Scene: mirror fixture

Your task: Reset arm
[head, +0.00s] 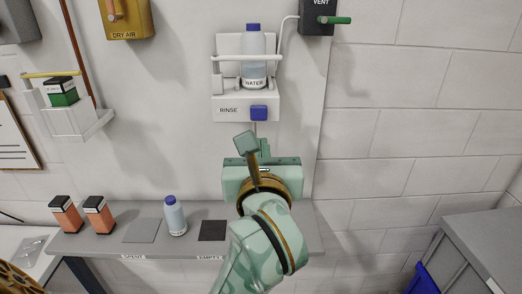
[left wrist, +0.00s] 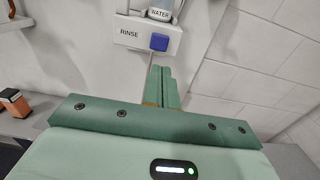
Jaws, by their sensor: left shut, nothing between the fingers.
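My left gripper (head: 264,147) is raised in front of the wall, its shut fingers pointing up just below the rinse station. In the left wrist view its two green fingers (left wrist: 160,72) are together and empty. They end just below the blue block (left wrist: 159,42) on the station's front. I cannot tell whether they touch it. My green arm comes up from the bottom of the head view and hides part of the shelf. My right gripper is not in view.
The rinse station (head: 229,110) holds a water bottle (head: 254,60). The grey shelf (head: 100,243) bears a second bottle (head: 175,217), two orange containers (head: 83,216) and a dark square (head: 212,231). A grey cabinet (head: 470,245) stands right. A wall bracket (head: 75,122) holds a green container (head: 63,93).

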